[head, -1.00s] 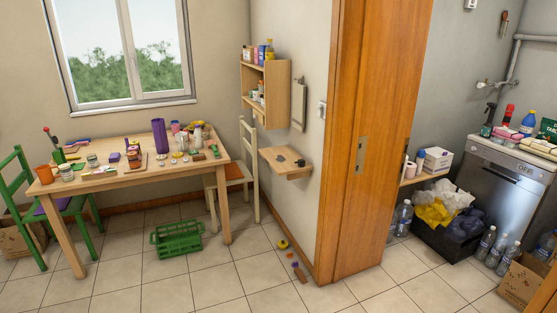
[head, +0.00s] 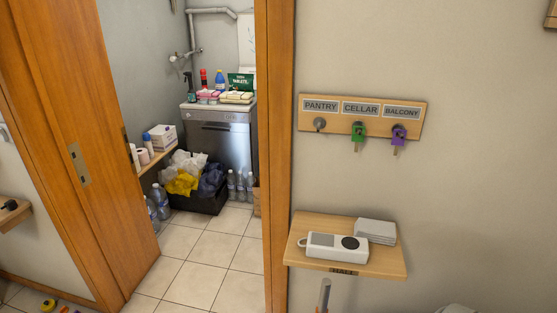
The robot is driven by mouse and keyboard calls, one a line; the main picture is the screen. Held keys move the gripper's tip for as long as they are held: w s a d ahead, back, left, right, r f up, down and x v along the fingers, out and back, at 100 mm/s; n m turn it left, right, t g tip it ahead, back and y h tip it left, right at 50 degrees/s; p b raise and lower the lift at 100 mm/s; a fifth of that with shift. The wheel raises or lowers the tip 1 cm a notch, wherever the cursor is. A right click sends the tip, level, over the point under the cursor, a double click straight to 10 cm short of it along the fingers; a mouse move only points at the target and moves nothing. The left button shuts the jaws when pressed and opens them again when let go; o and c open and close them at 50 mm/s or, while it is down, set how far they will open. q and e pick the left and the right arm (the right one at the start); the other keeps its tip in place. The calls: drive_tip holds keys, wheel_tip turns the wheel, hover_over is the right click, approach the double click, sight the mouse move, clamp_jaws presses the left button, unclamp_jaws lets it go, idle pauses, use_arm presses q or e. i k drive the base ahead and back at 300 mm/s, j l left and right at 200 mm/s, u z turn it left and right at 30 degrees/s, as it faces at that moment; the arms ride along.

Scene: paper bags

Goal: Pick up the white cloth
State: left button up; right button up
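I cannot clearly make out a white cloth. A pale, flat, stacked item (head: 376,231) lies at the back right of the small wall shelf; I cannot tell whether it is folded cloth or paper. Crumpled white bags (head: 190,162) lie in the black crate (head: 194,204) beyond the doorway, beside a yellow bag (head: 183,182) and dark bags (head: 212,178). Neither of my grippers is in view.
The wooden shelf (head: 395,270) also holds a white device (head: 325,246). Above it is a key rack (head: 338,123). An open wooden door (head: 75,110) stands at the left. Tiled floor (head: 192,287) in the doorway is clear. Bottles (head: 240,187) stand by the appliance (head: 225,128).

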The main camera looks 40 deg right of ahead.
sight(378, 232)
drive_tip(key=z, duration=2)
